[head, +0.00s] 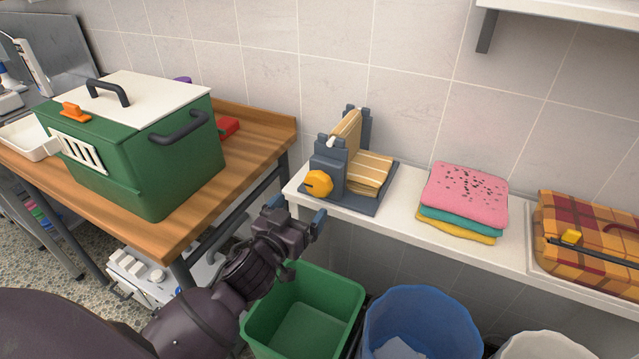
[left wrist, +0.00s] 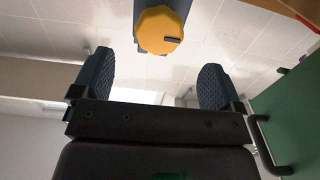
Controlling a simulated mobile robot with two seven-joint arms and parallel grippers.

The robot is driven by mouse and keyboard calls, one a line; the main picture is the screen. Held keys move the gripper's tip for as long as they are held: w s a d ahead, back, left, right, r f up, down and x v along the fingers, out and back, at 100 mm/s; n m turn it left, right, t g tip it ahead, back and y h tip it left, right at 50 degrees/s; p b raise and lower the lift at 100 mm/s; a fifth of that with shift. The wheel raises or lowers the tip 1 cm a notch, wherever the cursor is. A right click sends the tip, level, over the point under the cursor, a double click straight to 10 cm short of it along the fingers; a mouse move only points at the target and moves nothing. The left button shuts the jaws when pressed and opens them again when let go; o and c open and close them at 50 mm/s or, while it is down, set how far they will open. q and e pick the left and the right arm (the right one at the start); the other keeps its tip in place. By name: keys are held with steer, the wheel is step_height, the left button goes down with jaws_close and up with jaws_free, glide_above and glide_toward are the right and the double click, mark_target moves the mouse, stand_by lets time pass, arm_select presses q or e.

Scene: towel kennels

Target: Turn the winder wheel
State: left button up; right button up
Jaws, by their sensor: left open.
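The winder (head: 328,167) is a dark blue-grey stand on a base plate at the left end of the white shelf. A yellow-and-white striped towel (head: 369,172) runs over its roller and lies folded on the base. Its orange-yellow wheel (head: 317,184) faces the front left. My left gripper (head: 297,212) is below and in front of the wheel, apart from it, open and empty. In the left wrist view the wheel (left wrist: 159,31), with a dark slot, shows above and between the two spread fingers (left wrist: 155,82). My right gripper is not in view.
A green kennel box (head: 150,160) stands on the wooden table at left. Folded pink, teal and yellow towels (head: 464,198) and a plaid case (head: 588,240) are on the shelf (head: 410,225). A green bin (head: 303,318) and a blue bin (head: 422,310) stand below.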

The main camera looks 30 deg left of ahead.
mark_target(315, 189)
arm_select(q)
steer(key=w, duration=0.9)
steer(key=shift+a+b, duration=0.25)
steer(key=shift+b, duration=0.1)
steer(key=c, duration=0.9)
